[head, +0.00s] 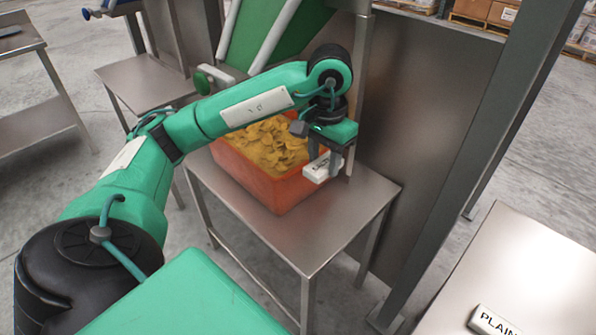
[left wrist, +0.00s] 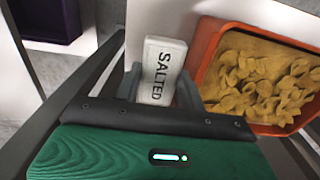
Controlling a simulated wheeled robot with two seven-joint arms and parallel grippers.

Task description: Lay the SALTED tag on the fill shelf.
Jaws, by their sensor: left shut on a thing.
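The SALTED tag (left wrist: 160,70) is a small white block with dark lettering, held between the fingers of my left gripper (left wrist: 158,90) in the left wrist view. In the head view the tag (head: 318,169) shows at the tips of my left gripper (head: 330,158), beside the right side of an orange crate and above a steel shelf (head: 325,222). The shelf's right part is bare. Whether the tag touches the shelf is hard to tell. My right gripper is not in view.
The orange crate (head: 262,185) of yellow chips stands on the shelf, close to the tag; its rim also shows in the left wrist view (left wrist: 207,50). A PLAIN tag (head: 492,322) lies on a steel table (head: 535,275) at the right. A steel post (head: 480,140) stands between.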

